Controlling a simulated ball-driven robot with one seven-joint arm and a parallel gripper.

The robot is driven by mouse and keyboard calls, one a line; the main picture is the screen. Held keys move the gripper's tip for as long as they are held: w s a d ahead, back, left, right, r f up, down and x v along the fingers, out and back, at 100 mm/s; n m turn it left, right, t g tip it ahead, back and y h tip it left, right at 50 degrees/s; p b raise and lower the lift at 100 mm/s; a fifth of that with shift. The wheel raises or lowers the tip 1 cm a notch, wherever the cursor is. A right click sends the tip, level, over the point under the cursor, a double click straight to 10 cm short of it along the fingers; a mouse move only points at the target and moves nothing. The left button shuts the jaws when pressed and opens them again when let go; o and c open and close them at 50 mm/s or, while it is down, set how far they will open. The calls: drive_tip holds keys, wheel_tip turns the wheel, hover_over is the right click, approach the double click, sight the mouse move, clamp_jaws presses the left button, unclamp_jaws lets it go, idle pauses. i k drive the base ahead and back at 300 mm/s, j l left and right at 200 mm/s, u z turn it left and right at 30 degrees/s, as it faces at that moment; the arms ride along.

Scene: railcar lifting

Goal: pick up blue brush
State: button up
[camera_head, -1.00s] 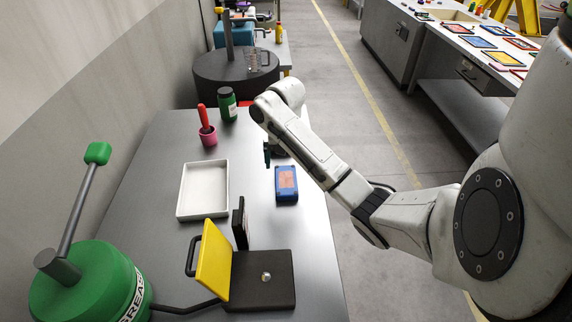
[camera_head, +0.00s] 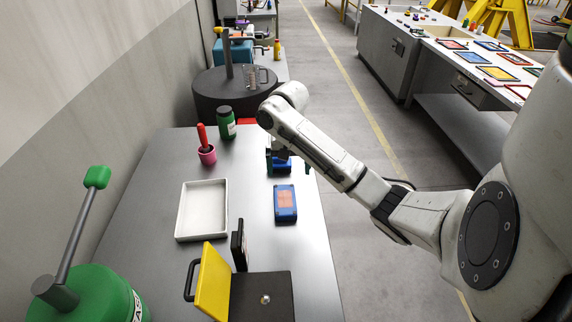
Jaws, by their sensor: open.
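A blue block-shaped thing with an orange-brown top (camera_head: 285,203) lies on the grey table, right of the white tray. A second blue thing (camera_head: 282,168) shows farther back, partly hidden by my gripper. I cannot tell for certain which of the two is the blue brush. My gripper (camera_head: 288,164) is open with its fingers pointing down, one on either side of the second blue thing in this view. I cannot tell whether the fingers touch it or how high they are.
A white tray (camera_head: 202,209), a pink cup (camera_head: 207,156) with a red-handled tool, and a green bottle (camera_head: 226,124) stand to the left. A yellow and black hinged device (camera_head: 214,283) is in front. The table (camera_head: 150,180) is clear at left.

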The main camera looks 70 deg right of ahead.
sight(277, 163)
drive_tip(key=z, duration=1.2)
